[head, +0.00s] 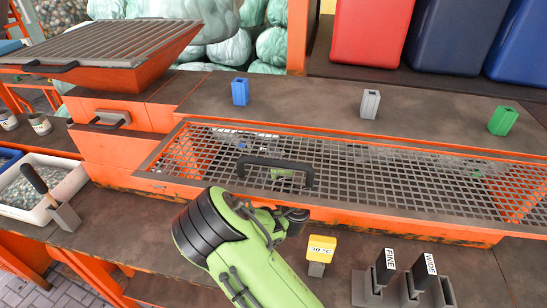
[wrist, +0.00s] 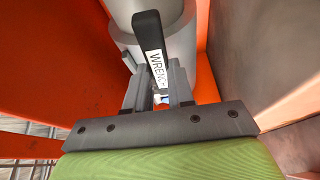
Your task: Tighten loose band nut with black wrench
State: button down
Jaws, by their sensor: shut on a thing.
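My gripper (wrist: 160,88) is shut on the black wrench (wrist: 147,35), whose white label reads WRENCH. In the wrist view the wrench's black bar stands up between the grey fingers, in front of a grey cylinder (wrist: 182,45). I cannot tell whether the wrench touches the cylinder. I cannot make out the loose band nut in either view. In the head view my green and black arm reaches to the front of the mesh guard (head: 400,185), and my fingers and the wrench cannot be made out there.
Orange walls (wrist: 45,50) stand close on both sides in the wrist view. The guard has a black handle (head: 275,163). A yellow 30 °C block (head: 321,246), FINE (head: 386,265) and WIDE (head: 424,270) blocks stand at the front right. An orange hopper (head: 110,75) stands back left.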

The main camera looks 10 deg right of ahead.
jog(key=shift+a+f+m+t+b, duration=0.1)
jog(key=shift+f+m+t+b, duration=0.5)
jog(key=shift+b, duration=1.8)
jog(key=shift+w+a+f+m+t+h+b, duration=0.15)
jog(key=shift+f+m+b, duration=0.6)
jog(key=shift+b, duration=1.2)
jog(key=shift+a+f+m+t+h+b, duration=0.15)
jog(key=shift+f+m+b, duration=0.6)
jog(key=shift+b, duration=1.15)
jog(key=shift+r, duration=0.3)
jog(key=shift+s+a+b, duration=0.35)
jog(key=shift+s+b, duration=0.25)
jog(key=shift+s, duration=0.15)
jog(key=shift+s+a+b, duration=0.3)
jog(key=shift+s+b, duration=0.35)
jog(key=shift+s, duration=0.15)
jog(key=shift+s+a+b, duration=0.35)
jog(key=shift+s+b, duration=0.25)
jog(key=shift+s, duration=0.15)
jog(key=s+a+b, duration=0.3)
jog(key=s+b, duration=0.1)
jog(key=s, duration=0.3)
jog(key=shift+s+b, duration=0.2)
jog(key=shift+b, duration=0.2)
